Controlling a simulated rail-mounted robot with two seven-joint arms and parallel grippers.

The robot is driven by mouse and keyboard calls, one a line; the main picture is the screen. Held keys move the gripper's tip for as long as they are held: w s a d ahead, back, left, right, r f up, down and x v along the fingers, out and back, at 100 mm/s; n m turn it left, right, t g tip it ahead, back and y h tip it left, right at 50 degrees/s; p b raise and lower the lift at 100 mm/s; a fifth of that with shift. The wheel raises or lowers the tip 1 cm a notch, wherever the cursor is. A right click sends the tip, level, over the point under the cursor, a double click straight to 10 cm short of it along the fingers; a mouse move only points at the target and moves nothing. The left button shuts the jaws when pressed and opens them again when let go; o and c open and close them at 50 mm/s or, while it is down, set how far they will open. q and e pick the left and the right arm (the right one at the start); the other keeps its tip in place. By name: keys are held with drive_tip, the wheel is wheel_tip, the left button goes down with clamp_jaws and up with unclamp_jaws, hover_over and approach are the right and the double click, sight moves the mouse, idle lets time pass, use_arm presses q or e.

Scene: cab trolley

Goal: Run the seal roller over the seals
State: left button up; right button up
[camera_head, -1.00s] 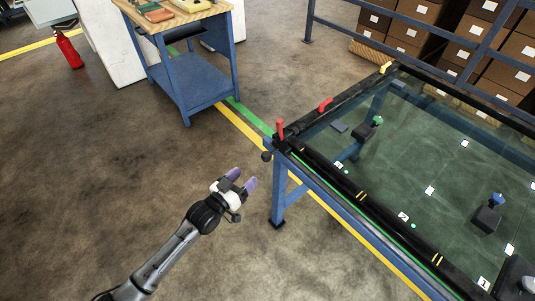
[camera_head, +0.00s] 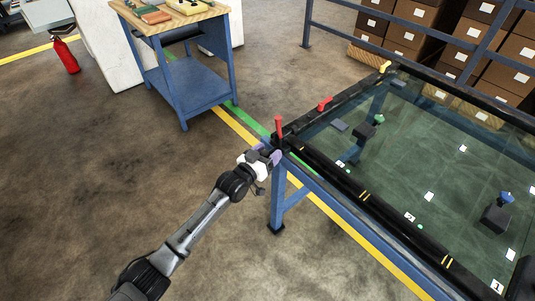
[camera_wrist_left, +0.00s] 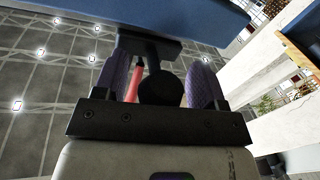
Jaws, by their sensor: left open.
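My left gripper (camera_head: 269,155) is at the near left corner of the glass-topped table. Its purple fingers are open. In the left wrist view, a round black knob (camera_wrist_left: 160,88) sits between the fingers; I cannot tell whether they touch it. A red upright handle (camera_head: 279,126) stands at that corner and also shows behind the knob in the left wrist view (camera_wrist_left: 134,82). I cannot tell for sure which part is the seal roller. Black seal-like strips (camera_head: 349,184) with yellow marks run along the frame's edge. My right gripper is not in view.
A red lever (camera_head: 325,103) and a yellow one (camera_head: 385,67) sit along the far-left frame edge. Suction-cup-like fixtures (camera_head: 495,217) show at the glass (camera_head: 455,180). A blue workbench (camera_head: 190,82) stands behind, with open floor to the left.

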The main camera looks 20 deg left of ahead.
use_arm(q)
clamp_jaws()
idle(0.7)
